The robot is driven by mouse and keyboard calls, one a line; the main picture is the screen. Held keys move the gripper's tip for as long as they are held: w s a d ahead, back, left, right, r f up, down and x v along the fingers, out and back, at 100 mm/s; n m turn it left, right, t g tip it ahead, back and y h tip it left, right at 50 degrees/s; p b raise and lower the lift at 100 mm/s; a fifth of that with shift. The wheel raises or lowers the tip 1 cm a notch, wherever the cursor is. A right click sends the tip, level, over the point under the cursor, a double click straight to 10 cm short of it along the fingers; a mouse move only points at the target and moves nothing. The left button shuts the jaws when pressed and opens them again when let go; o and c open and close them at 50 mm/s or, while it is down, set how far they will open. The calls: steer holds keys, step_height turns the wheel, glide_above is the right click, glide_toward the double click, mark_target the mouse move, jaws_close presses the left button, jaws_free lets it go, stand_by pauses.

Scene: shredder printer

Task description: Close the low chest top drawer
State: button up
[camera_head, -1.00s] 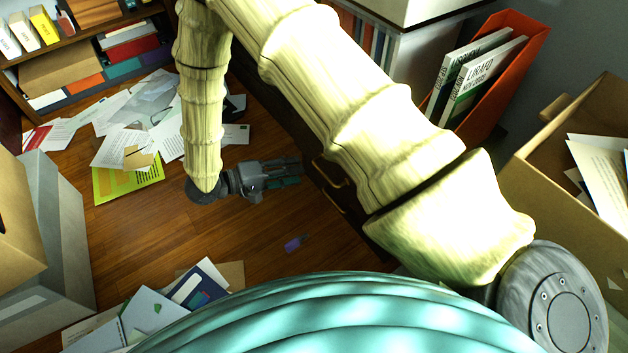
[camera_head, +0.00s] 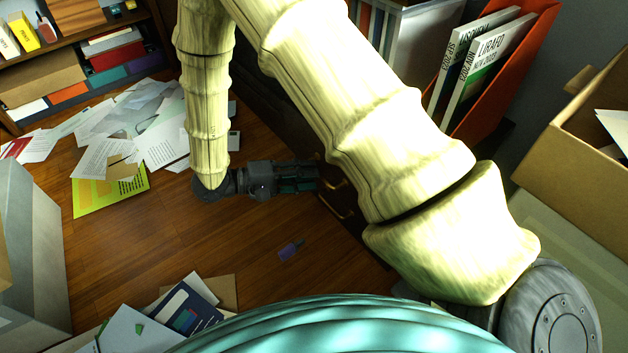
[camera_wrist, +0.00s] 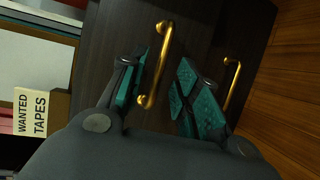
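The low chest (camera_head: 262,104) is dark wood, mostly hidden behind my arm in the head view. In the wrist view its dark front (camera_wrist: 108,32) is close, turned sideways, with the floor at right. The top drawer's brass handle (camera_wrist: 158,62) lies between my finger pads in that picture; I cannot tell if they touch it. A second brass handle (camera_wrist: 230,78) is on the front nearer the floor. A handle also shows in the head view (camera_head: 338,206). My gripper (camera_head: 316,178) is open, its teal-padded fingers (camera_wrist: 165,82) apart at the front. How far the drawer stands out is unclear.
Papers (camera_head: 150,125) and a yellow sheet (camera_head: 110,190) litter the floor. A small purple object (camera_head: 290,251) lies near the chest. A cardboard box (camera_head: 580,165) and red magazine holder (camera_head: 520,60) are at right. Bare floor (camera_head: 150,240) lies left of my gripper.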

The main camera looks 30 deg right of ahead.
steer(key=shift+b+x, duration=0.45)
steer(key=shift+x, duration=0.7)
jaws_close()
